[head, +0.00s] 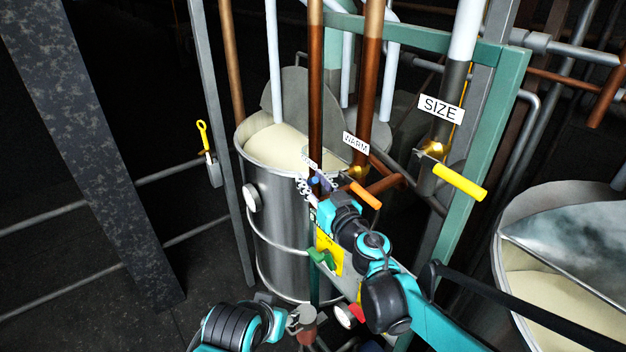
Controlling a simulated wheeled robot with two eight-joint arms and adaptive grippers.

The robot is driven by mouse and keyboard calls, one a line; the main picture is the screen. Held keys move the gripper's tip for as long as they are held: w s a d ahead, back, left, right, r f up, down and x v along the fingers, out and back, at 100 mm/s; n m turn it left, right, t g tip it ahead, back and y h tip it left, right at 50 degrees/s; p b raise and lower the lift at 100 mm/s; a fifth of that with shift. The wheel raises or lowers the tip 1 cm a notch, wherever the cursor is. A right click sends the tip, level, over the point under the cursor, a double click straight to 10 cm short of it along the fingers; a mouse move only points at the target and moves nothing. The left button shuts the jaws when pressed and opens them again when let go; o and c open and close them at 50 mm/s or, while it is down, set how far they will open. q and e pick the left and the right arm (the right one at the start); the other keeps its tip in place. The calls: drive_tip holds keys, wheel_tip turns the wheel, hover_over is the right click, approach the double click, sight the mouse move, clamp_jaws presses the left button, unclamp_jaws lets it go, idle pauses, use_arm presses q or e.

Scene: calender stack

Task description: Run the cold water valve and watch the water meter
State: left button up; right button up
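A small blue handle (315,181) shows on the left copper pipe, below a white label mostly hidden or too small to read. My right gripper (317,186) is at this handle, with a finger to either side of it in the picture. Whether it grips the handle, I cannot tell. An orange handle (365,195) sits just right of it, below a label reading WARM (355,143). A round white-faced dial (251,198) is on the tank's left side; another (345,316) is low by the pipes. I cannot tell which is the water meter. My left gripper (301,319) is low, near a reddish-brown fitting; its fingers are unclear.
A steel tank (283,235) with pale liquid stands behind the pipes. A yellow valve handle (459,182) is at right under a SIZE label (440,108). A green frame post (486,150) and a second vat (510,235) are right. A small green handle (321,258) sits below my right gripper.

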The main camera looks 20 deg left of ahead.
clamp_jaws()
wheel_tip(320, 180, down, 7)
drive_tip(key=s+d+m+t+y+b, duration=0.1)
drive_tip(key=t+b, duration=0.7)
drive_tip(key=b, duration=1.2)
drive_tip(key=shift+s+d+m+y, duration=0.35)
drive_tip(key=shift+d+m+y, duration=0.2)
drive_tip(key=shift+m+y, duration=0.7)
drive_tip(key=shift+r+n+y, duration=0.1)
drive_tip(key=shift+n+y, duration=0.15)
unclamp_jaws()
